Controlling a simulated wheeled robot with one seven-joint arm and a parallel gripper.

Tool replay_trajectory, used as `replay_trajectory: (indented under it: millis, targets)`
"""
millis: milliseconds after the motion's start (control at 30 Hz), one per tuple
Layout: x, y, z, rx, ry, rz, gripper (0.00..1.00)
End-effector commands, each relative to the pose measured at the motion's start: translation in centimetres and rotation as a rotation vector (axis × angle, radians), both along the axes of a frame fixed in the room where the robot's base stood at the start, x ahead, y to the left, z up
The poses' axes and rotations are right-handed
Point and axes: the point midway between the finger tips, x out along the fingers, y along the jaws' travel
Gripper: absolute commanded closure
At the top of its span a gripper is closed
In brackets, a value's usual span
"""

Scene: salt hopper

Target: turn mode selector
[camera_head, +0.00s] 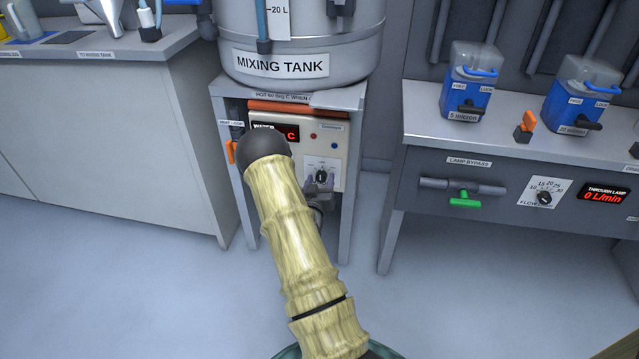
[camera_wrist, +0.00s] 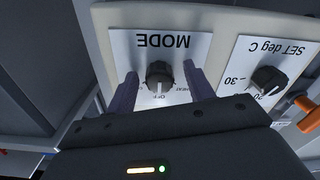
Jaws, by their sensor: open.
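The mode selector is a black knob (camera_wrist: 159,78) on a white plate labelled MODE, upside down in the wrist view. Its white pointer line is toward the OFF mark. In the head view the knob (camera_head: 321,175) is at the lower right of the control panel under the mixing tank. My gripper (camera_wrist: 160,70) is open, with one finger on each side of the knob. A gap shows between the knob and each finger. In the head view my arm hides the panel's left part.
A SET deg C knob (camera_wrist: 269,79) is beside the MODE plate. An orange handle (camera_wrist: 305,105) is at the wrist view's right edge. The mixing tank (camera_head: 300,45) stands above the panel. A bench with a green-handled valve (camera_head: 464,200) is at right. The floor between is clear.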

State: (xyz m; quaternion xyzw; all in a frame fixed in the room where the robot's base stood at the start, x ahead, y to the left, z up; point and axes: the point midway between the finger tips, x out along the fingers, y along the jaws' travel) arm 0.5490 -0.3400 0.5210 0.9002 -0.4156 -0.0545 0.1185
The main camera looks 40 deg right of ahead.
Motion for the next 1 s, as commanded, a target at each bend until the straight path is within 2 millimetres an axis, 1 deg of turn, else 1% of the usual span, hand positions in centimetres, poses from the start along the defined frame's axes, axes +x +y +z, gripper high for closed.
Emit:
replay_trajectory:
  millis: [67, 167, 200, 300, 667, 1000]
  targets:
    - [-0.08, -0.10, -0.01, 0.000, 0.000, -0.002, 0.47]
    - [-0.14, -0.16, -0.02, 0.000, 0.000, -0.003, 0.65]
    - [-0.14, -0.16, -0.02, 0.000, 0.000, -0.003, 0.73]
    - [-0.12, -0.09, -0.02, 0.000, 0.000, -0.003, 0.92]
    - [-0.08, 0.13, -0.01, -0.021, 0.027, 0.000, 0.92]
    - [-0.14, 0.17, 0.06, -0.136, 0.163, 0.001, 0.92]
